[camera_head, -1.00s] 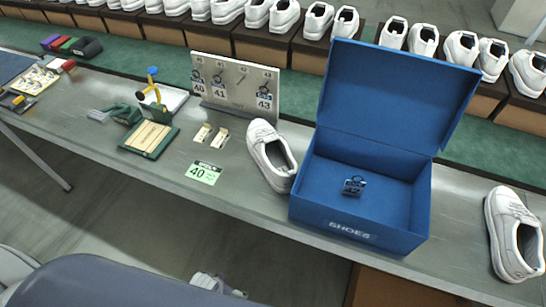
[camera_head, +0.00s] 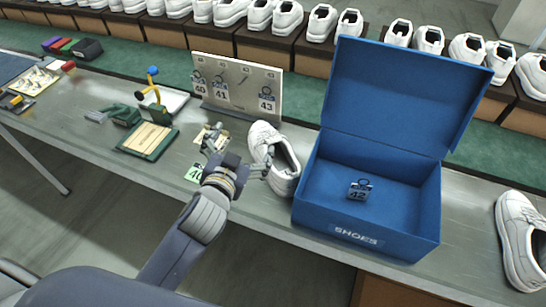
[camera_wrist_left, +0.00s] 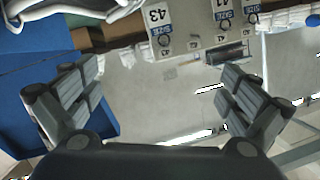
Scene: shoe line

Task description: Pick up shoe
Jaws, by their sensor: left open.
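A white shoe (camera_head: 281,169) stands on the grey table just left of the open blue shoe box (camera_head: 388,236). A second white shoe (camera_head: 515,234) stands right of the box, cut by the picture edge. My left gripper (camera_head: 238,156) is open and empty, low over the table on the left side of the first shoe. One finger is close to that shoe; I cannot tell whether it touches. In the left wrist view the two fingers (camera_wrist_left: 160,92) are spread wide with nothing between them. White shoe parts (camera_wrist_left: 75,12) show there at the upper left. My right gripper is out of view.
A tag 42 (camera_head: 359,190) lies in the box. A board with hanging number tags (camera_head: 238,84) stands behind the gripper. A green card (camera_head: 194,173) is partly hidden by my arm. A green-framed pad (camera_head: 147,140) lies left. Shoes on boxes line the back.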

